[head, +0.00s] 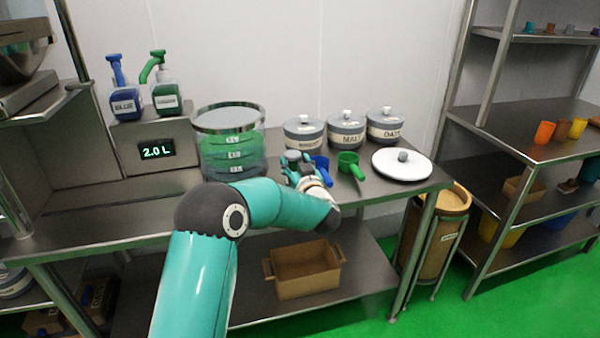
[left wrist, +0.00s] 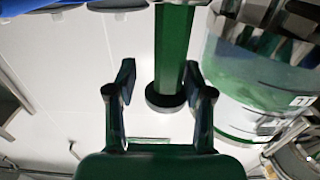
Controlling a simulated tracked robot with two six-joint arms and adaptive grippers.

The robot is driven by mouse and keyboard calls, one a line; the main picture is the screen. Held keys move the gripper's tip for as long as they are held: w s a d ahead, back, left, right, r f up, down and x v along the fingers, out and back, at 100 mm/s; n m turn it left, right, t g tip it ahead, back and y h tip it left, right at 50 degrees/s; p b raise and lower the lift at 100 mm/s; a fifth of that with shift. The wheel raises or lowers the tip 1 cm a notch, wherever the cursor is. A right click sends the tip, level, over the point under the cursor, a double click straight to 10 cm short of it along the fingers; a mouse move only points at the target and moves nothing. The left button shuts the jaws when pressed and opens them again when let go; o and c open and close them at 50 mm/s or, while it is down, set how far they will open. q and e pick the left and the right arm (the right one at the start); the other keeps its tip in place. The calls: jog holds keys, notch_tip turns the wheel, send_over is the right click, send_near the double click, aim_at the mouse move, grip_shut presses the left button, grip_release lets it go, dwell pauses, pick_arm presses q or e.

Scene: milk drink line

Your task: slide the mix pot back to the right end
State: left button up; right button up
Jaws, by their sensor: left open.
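The mix pot (head: 228,150) is a clear round vessel with a steel rim and green contents, standing upright on the steel bench left of centre. In the left wrist view the mix pot (left wrist: 255,85) fills the right side, beside the fingers and not between them. My left gripper (head: 308,172) is to the right of the pot, low over the bench, near the blue scoop. Its fingers show open in the left wrist view (left wrist: 158,98). A green bar with a dark round end (left wrist: 166,100) shows beyond and between them; I cannot tell what it is. My right gripper is out of view.
A scale display (head: 158,152) reading 2.0 L and blue (head: 126,103) and green (head: 167,97) pump bottles stand left of the pot. To its right are several lidded jars (head: 346,132), a blue scoop (head: 321,165), a green scoop (head: 350,165) and a white lid (head: 392,171).

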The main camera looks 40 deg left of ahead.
pick_arm(q)
jog(key=v, duration=1.1)
jog(key=shift+d, duration=0.2)
